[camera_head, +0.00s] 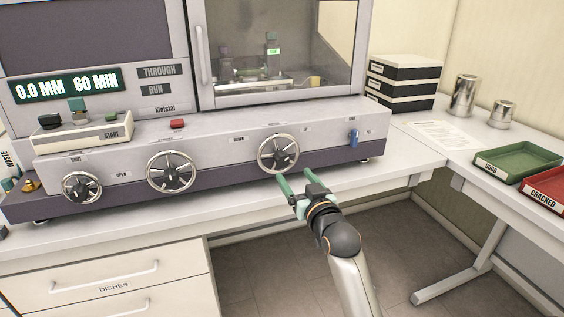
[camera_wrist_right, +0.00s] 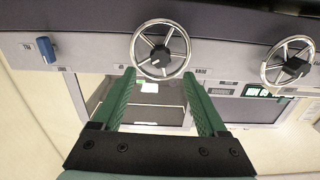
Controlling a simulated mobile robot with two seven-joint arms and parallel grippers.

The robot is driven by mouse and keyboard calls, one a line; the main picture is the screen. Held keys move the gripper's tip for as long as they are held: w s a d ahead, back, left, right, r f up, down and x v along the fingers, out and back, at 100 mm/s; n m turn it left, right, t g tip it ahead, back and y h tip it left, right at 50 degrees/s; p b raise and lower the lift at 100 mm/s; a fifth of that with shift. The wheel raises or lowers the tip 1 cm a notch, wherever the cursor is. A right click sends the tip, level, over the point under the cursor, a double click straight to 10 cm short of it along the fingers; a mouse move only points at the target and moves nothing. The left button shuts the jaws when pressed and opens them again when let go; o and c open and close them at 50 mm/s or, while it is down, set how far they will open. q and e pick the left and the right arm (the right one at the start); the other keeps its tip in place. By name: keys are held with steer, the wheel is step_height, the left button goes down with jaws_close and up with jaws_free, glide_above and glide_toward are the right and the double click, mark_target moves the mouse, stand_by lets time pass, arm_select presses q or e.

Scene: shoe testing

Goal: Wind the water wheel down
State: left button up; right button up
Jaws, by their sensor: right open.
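A silver spoked handwheel (camera_head: 278,154) with a dark hub is on the right part of the machine's front panel. A small label reading DOWN is to its left; a label on its right is too small to read surely. The same wheel shows in the right wrist view (camera_wrist_right: 160,50), just beyond the fingertips. My right gripper (camera_head: 296,179) is open and empty, just below and in front of this wheel. Its two green fingers (camera_wrist_right: 158,78) are spread apart, and I cannot tell whether they touch the rim. My left gripper is not in view.
Two more handwheels, a middle one (camera_head: 171,172) and a left one (camera_head: 82,187), sit on the same panel. A blue lever (camera_head: 353,138) is right of the near wheel. Green (camera_head: 493,161) and red (camera_head: 536,190) trays lie on the right bench.

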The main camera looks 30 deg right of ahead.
mark_target(284, 161)
steer(key=x, duration=0.8)
steer(key=shift+w, duration=0.25)
steer(key=shift+c, duration=0.4)
jaws_close()
